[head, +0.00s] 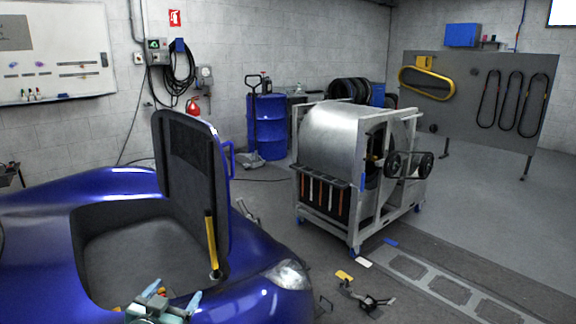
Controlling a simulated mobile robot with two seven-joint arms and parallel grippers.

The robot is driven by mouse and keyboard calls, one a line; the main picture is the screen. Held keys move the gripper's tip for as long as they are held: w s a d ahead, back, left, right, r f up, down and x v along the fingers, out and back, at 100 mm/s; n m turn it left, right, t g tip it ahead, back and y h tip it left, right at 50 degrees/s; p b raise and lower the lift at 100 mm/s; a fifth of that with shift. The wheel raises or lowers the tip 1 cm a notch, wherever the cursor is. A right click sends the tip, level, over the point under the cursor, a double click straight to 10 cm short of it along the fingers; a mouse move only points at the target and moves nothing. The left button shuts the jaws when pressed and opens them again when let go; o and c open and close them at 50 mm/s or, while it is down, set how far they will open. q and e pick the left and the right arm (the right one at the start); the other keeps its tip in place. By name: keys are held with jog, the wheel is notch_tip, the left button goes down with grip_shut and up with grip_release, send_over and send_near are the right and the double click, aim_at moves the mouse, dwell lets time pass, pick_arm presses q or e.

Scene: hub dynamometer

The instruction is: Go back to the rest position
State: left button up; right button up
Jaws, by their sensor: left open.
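My left gripper (174,295) shows at the bottom edge of the head view, with two light-blue fingers spread apart. It is in front of the open compartment of the blue car (280,306), and no held object is visible between the fingers. Small orange and red bits show around the gripper; I cannot tell what they are. The rest of my left arm is cut off by the bottom edge. My right gripper is not in view.
The car's raised lid (190,185) stands upright, with a yellow strut (210,240) by it. A wheeled fan frame (335,220) stands right of centre. A black tool (366,299) and a yellow piece (344,276) lie on the floor. Floor at right is mostly clear.

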pick_arm(q)
jog(key=s+d+f+g+h+b, duration=0.1)
jog(key=s+d+f+b, duration=0.1)
jog(key=s+d+f, duration=0.4)
jog(key=s+d+f+g+h+b, duration=0.15)
jog(key=s+f, duration=0.25)
jog(key=s, duration=0.5)
jog(key=s+d+f+n+b, duration=0.2)
jog(key=s+d+b, duration=0.15)
jog(key=s, duration=1.05)
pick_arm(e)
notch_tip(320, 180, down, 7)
pick_arm(q)
jog(key=r+g+p, duration=0.1)
jog(key=p, duration=0.4)
jog(key=r+m+g+p, duration=0.1)
jog(key=r+p, duration=0.1)
jog(key=p, duration=0.3)
jog(key=r+g+p, duration=0.1)
jog(key=p, duration=0.4)
jog(key=shift+w+r+y+p, duration=0.25)
jog(key=shift+r+y+p, duration=0.05)
jog(key=shift+r+y, duration=0.1)
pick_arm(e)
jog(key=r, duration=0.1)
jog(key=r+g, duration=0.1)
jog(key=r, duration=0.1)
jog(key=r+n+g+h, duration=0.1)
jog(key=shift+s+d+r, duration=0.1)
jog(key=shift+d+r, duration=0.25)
